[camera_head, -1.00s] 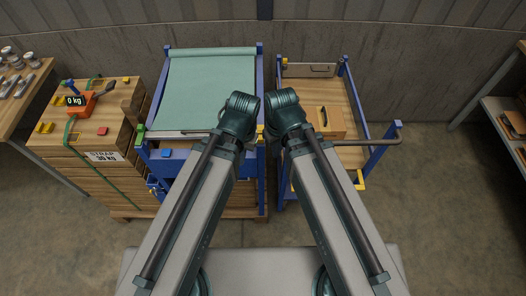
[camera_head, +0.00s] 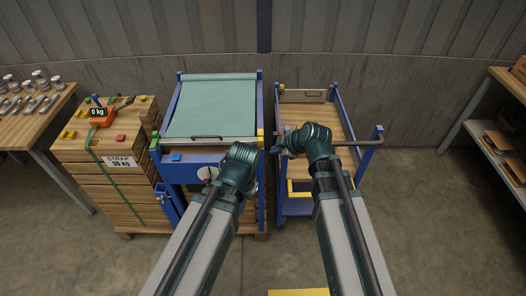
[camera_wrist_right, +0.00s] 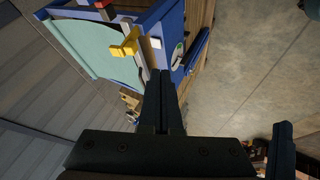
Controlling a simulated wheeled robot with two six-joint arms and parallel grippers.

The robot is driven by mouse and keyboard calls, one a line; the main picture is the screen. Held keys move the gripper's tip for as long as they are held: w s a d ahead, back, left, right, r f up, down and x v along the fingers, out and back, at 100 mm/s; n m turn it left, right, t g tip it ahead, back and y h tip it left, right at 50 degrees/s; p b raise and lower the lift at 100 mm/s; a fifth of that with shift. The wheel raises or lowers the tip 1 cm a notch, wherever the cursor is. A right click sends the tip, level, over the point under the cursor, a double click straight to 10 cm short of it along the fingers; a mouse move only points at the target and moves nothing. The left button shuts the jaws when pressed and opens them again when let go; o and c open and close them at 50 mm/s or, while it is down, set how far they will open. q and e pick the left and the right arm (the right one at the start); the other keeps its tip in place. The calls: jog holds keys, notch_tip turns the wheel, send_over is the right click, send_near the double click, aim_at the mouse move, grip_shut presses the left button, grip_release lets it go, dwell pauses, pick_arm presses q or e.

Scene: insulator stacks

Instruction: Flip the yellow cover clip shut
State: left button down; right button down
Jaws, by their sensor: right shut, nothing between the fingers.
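The yellow cover clip (camera_head: 260,137) is at the front right corner of the blue-framed stack with the green cover (camera_head: 212,106). In the right wrist view the yellow clip (camera_wrist_right: 124,48) stands out from the blue frame near the cover's edge; I cannot tell its exact angle. My right gripper (camera_head: 279,151) is just right of that corner. In the right wrist view its fingers (camera_wrist_right: 161,73) are together and empty, apart from the clip. My left arm's wrist is in front of the blue frame; its fingers are hidden.
A blue-framed cart (camera_head: 300,168) with a wooden deck stands to the right, with a handle bar (camera_head: 350,143) at its side. A strapped wooden stack (camera_head: 110,180) stands on the left. A shelf (camera_head: 503,150) is at far right. The floor between cart and shelf is clear.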

aim_at(260, 141)
jog(key=shift+w+f, duration=0.1)
jog(key=shift+f, duration=0.05)
jog(key=w+a+f+b, duration=0.4)
jog(key=w+f+b, duration=0.2)
jog(key=w, duration=0.3)
jog(key=shift+f+b, duration=0.4)
jog(key=shift+b, duration=0.1)
